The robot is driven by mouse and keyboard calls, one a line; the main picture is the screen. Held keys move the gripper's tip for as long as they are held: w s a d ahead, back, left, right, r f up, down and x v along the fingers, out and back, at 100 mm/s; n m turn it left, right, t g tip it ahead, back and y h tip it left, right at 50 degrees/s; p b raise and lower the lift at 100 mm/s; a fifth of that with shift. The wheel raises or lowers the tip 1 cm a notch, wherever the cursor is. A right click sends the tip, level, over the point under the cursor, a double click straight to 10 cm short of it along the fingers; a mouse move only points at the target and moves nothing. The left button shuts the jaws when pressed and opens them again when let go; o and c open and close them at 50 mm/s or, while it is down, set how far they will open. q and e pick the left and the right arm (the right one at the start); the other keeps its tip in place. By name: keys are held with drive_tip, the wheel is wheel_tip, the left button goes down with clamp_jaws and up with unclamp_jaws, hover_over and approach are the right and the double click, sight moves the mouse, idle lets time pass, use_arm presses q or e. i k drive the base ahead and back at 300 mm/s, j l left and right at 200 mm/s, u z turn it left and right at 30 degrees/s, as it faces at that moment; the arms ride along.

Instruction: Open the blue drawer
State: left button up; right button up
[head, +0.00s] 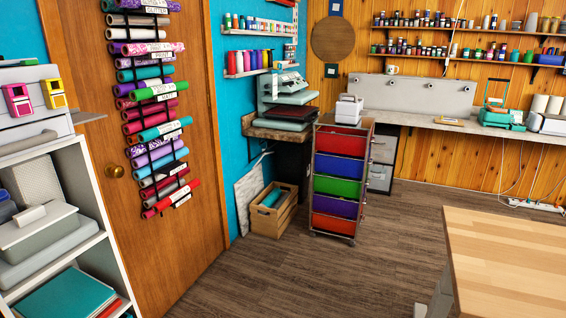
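The rolling drawer cart (312,190) stands near the back, right of the door, with several coloured drawers in a metal frame. The blue drawer (339,169) is the second from the top, under a red one and above a green one. It looks shut, its front in line with the others. A purple drawer (335,206) and another red drawer (333,224) are below the green drawer (337,187). Neither of my grippers shows in the head view.
A wooden crate (285,217) sits on the floor left of the cart. A wooden table (510,250) fills the lower right. A white shelf unit (85,185) is at the left, beside the wooden door (200,240). Open floor (350,275) lies in front of the cart.

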sight(352, 169)
drive_tip(key=i+z, duration=0.1)
drive_tip(key=i, duration=0.4)
drive_tip(key=i+z, duration=0.15)
drive_tip(key=i, duration=0.35)
drive_tip(key=i+j+z, duration=0.1)
drive_tip(key=i, duration=0.45)
drive_tip(key=i+j+z, duration=0.1)
drive_tip(key=i, duration=0.4)
drive_tip(key=i+j+z, duration=0.15)
drive_tip(key=i+j, duration=0.15)
drive_tip(key=i, duration=0.15)
